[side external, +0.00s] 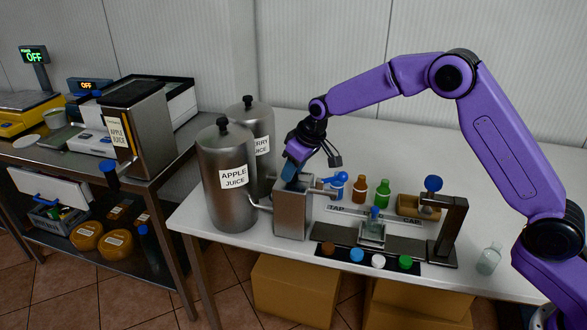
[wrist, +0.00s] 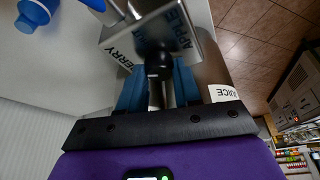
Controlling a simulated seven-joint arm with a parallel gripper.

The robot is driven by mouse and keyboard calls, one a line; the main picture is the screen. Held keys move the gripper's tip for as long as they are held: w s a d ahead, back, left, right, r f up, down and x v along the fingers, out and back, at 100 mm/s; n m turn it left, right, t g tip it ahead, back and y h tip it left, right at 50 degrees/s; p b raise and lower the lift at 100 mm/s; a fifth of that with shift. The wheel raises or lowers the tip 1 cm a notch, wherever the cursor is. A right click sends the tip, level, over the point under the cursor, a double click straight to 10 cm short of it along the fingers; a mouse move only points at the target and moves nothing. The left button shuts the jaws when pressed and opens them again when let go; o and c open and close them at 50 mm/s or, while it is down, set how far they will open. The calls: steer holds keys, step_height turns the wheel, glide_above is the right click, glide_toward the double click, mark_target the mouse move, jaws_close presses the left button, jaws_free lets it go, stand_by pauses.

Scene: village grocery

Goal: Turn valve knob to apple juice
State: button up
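The valve box (side external: 291,214) is a grey metal block on the white table, beside the tank labelled APPLE JUICE (side external: 228,190) and the partly hidden cherry juice tank (side external: 256,125). In the wrist view its top (wrist: 150,38) carries the words CHERRY and APPLE. The black valve knob (wrist: 158,68) stands on the box between my two blue fingers. My gripper (wrist: 158,85) is close in around it, with a finger on each side seeming to touch. In the side view my gripper (side external: 292,168) points down over the box and hides the knob. The knob's pointing direction is unclear.
Small bottles (side external: 383,193), a capping stand (side external: 448,230) and a row of coloured caps (side external: 378,261) lie to the right. A clear bottle (side external: 489,258) stands near the front edge.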

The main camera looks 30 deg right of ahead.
steer(key=shift+a, duration=0.1)
steer(key=m+h, duration=0.2)
steer(key=m, duration=0.3)
steer(key=shift+a+m, duration=0.15)
steer(key=shift+m, duration=0.15)
steer(key=m+h, duration=0.2)
steer(key=m, duration=0.3)
steer(key=shift+a, duration=0.1)
steer(key=m+h, duration=0.1)
steer(key=m, duration=0.2)
steer(key=m+g, duration=0.1)
steer(key=m, duration=0.2)
steer(key=shift+w+a+g+h, duration=0.1)
steer(key=shift+w+g+h, duration=0.05)
steer(key=shift+g+h, duration=0.2)
steer(key=m+g, duration=0.1)
steer(key=m, duration=0.1)
steer(key=m+g, duration=0.1)
steer(key=m, duration=0.2)
steer(key=shift+w+h, duration=0.1)
steer(key=shift+h, duration=0.25)
steer(key=shift+m, duration=0.4)
steer(key=o, duration=1)
steer(key=shift+o, duration=0.2)
